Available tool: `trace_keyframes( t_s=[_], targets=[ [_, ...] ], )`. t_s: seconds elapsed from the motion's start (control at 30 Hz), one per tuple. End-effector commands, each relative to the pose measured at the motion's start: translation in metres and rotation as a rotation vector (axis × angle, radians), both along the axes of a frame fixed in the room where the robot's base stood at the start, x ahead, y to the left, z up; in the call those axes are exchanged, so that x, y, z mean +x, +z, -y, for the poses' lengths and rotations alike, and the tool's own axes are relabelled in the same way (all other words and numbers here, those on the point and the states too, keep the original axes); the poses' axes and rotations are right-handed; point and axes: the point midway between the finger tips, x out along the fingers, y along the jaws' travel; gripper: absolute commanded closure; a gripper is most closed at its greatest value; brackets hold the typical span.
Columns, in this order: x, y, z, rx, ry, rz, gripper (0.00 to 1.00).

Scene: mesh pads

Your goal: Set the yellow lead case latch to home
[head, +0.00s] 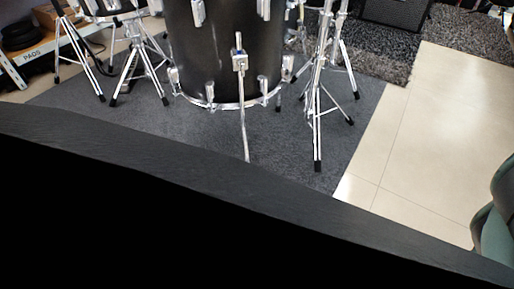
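No yellow lead case and no latch show in the head view. My gripper is not in view either. A large dark surface (240,190) with a slanting upper face fills the lower part of the picture, and its black front hides everything below. I cannot tell what it is.
A black drum (215,50) with silver fittings stands on a grey carpet (200,132) behind the dark surface. Silver tripod stands (318,115) spread beside it. A shelf (40,52) labelled PADS is at the left.

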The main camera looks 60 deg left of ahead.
Motion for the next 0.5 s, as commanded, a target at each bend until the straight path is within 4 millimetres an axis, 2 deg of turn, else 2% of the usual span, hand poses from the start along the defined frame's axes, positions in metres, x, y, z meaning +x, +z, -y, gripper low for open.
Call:
trace_keyframes(
  t_s=[0.17,0.2,0.5],
  targets=[
    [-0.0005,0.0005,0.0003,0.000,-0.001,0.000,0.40],
    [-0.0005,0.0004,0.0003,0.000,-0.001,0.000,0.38],
    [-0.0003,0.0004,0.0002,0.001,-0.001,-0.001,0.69]
  ],
)
